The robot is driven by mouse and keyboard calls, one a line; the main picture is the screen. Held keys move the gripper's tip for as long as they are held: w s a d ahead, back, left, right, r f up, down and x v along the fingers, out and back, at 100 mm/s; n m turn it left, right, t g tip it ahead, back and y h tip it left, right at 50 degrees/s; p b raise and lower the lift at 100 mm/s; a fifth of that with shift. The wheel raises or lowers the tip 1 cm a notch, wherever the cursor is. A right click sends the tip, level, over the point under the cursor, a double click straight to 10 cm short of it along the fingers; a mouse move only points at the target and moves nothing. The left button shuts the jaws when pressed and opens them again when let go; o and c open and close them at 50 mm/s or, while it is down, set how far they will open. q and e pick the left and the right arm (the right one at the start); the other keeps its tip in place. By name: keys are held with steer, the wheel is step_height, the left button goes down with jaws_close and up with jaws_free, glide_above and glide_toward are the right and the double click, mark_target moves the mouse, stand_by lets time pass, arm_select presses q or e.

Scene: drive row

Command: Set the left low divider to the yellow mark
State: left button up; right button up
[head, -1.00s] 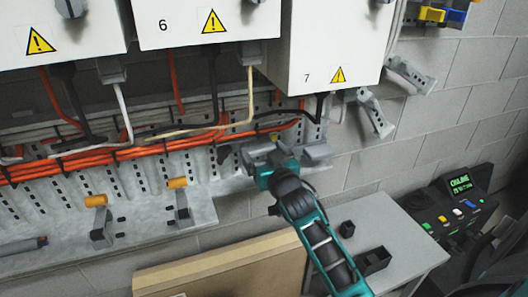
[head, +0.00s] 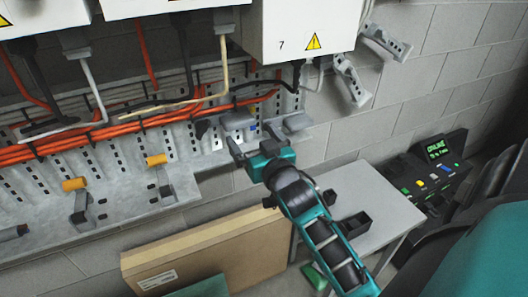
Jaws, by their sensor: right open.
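Two low grey upright pieces with orange ends, which look like the low dividers, stand on the perforated grey tray (head: 120,222). The left one (head: 82,206) is nearer the picture's left edge. The right one (head: 164,184) stands further right. A small strip with blue and yellow colour (head: 252,126) shows on the rack just behind my right gripper; I cannot tell whether it is the yellow mark. My right gripper (head: 256,146) is open and empty in front of the rack's right end, well to the right of both pieces. My left gripper is out of view.
Orange, black and white cables (head: 120,128) run along the rack below white cabinets (head: 302,25). A cardboard box (head: 215,250) stands below the tray. A grey table (head: 375,190) with a black open box (head: 354,224) and a console (head: 438,178) are at right.

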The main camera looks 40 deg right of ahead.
steer(key=v, duration=0.6)
steer(key=s+a+f+n+g+y, duration=0.1)
steer(key=s+a+f+g+y, duration=0.1)
steer(key=f, duration=0.5)
steer(key=s+a+f+n+g+y, duration=0.2)
steer(key=s+a+f, duration=0.3)
steer(key=a+f, duration=0.2)
steer(key=s+a+f+n+g+y, duration=0.2)
steer(key=s+a+f, duration=0.2)
steer(key=f, duration=0.3)
steer(key=shift+a+f+g+y, duration=0.3)
steer(key=shift+a+f, duration=0.05)
stand_by(0.9)
